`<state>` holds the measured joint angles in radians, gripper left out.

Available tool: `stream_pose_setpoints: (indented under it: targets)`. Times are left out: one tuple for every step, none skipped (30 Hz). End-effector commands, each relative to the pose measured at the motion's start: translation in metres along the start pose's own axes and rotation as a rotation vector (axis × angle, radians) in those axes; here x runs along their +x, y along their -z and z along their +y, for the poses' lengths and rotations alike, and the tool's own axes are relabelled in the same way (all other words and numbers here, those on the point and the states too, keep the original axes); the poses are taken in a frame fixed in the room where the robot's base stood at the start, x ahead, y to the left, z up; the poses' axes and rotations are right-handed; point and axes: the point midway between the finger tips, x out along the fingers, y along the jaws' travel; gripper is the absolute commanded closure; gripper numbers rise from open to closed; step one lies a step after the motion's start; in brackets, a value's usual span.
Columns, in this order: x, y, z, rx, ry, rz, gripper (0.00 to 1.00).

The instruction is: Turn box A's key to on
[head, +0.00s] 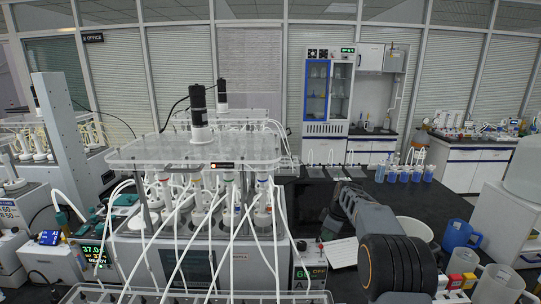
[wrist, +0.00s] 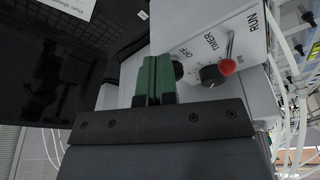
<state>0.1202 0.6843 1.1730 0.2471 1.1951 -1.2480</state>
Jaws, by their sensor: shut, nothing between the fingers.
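Box A (head: 303,284) stands at the front of the bench in the head view, with an "A" label and a small display reading OFF. A pale control box, likely the same one, fills the upper right of the wrist view (wrist: 240,45). It has OFF, TIMER and RUN markings, a dark round knob (wrist: 212,75) and a lever with a red ball (wrist: 228,67). My gripper (wrist: 154,62) is shut and empty, its green fingers left of the knob. A small black part (wrist: 178,70), possibly the key, shows just right of the fingertips; I cannot tell whether they touch.
White tubes (wrist: 285,85) hang right of the box. A dark keyboard-like surface (wrist: 80,40) lies left in the wrist view. The reactor rack (head: 195,152) stands left of the box. A blue jug (head: 458,236) and white bucket (head: 414,230) stand right of my arm.

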Motion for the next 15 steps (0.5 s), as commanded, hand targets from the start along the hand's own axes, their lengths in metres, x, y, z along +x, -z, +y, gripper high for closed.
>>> stream_pose_setpoints:
  targets:
    - [0.0000,0.0005,-0.0002,0.000,0.000,0.000,1.00]
    - [0.0000,0.0007,-0.0003,0.000,0.000,0.000,1.00]
    - [0.0001,0.0010,-0.0004,0.000,0.000,0.000,1.00]
    - [0.0002,0.0012,-0.0006,-0.001,0.000,0.000,1.00]
    - [0.0003,0.0015,-0.0007,-0.001,0.000,0.000,1.00]
    - [0.0003,0.0019,-0.0009,-0.001,0.000,0.000,1.00]
    - [0.0004,0.0022,-0.0011,-0.001,0.000,0.000,1.00]
    - [0.0005,0.0026,-0.0012,-0.001,0.000,0.000,1.00]
    - [0.0006,0.0031,-0.0014,-0.001,0.000,0.000,1.00]
    - [0.0007,0.0034,-0.0016,-0.001,0.000,0.000,1.00]
    - [0.0008,0.0038,-0.0018,-0.001,0.000,0.000,1.00]
    - [0.0010,0.0044,-0.0021,-0.001,0.000,0.001,1.00]
    - [0.0011,0.0049,-0.0023,-0.002,0.000,0.001,1.00]
    - [0.0012,0.0054,-0.0025,-0.002,0.000,0.001,1.00]
    - [0.0013,0.0060,-0.0029,-0.002,0.001,0.001,1.00]
